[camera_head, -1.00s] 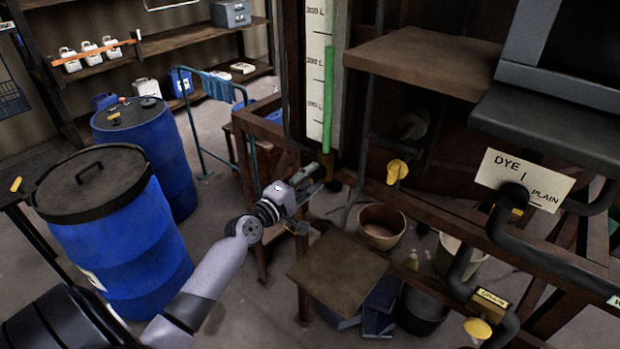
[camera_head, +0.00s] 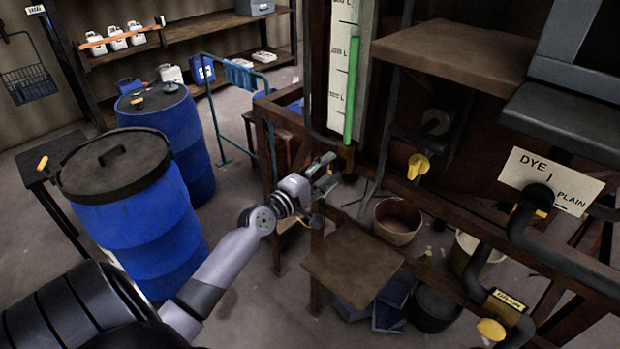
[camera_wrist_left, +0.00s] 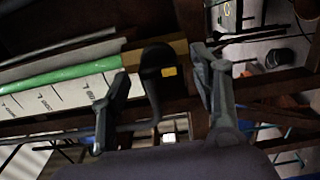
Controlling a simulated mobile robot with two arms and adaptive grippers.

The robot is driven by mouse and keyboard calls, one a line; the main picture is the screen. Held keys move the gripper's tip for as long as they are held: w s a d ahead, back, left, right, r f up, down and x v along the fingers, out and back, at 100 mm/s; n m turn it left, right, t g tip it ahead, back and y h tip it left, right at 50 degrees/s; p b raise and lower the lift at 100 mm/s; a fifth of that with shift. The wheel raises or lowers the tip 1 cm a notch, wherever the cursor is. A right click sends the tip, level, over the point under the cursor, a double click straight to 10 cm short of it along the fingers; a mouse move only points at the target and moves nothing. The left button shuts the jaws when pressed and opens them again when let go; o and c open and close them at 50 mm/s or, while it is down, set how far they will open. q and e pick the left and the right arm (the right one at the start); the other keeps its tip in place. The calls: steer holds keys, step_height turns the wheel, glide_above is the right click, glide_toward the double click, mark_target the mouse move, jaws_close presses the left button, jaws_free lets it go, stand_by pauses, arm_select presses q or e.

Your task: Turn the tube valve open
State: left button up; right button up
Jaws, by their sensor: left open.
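The gauge tube (camera_head: 352,90) is a green upright tube in front of a white scale. A dark fitting (camera_head: 347,155) sits at its foot on the brown frame. In the left wrist view a black handle-like part with a yellow mark (camera_wrist_left: 158,65), which looks like the tube valve, lies between my fingers. The green tube (camera_wrist_left: 60,72) is left of it there. My left gripper (camera_head: 331,174) is open just below and left of the tube's foot; it also shows in the left wrist view (camera_wrist_left: 161,82). I cannot tell whether a finger touches the valve. My right gripper is out of view.
The brown frame beam (camera_head: 455,215) runs right, with a yellow-handled valve (camera_head: 418,166) on it. Blue barrels (camera_head: 140,235) stand left. A pipe with a DYE sign (camera_head: 550,182) is at right.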

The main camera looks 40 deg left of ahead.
arm_select(q)
steer(key=s, duration=1.1)
steer(key=shift+a, duration=0.45)
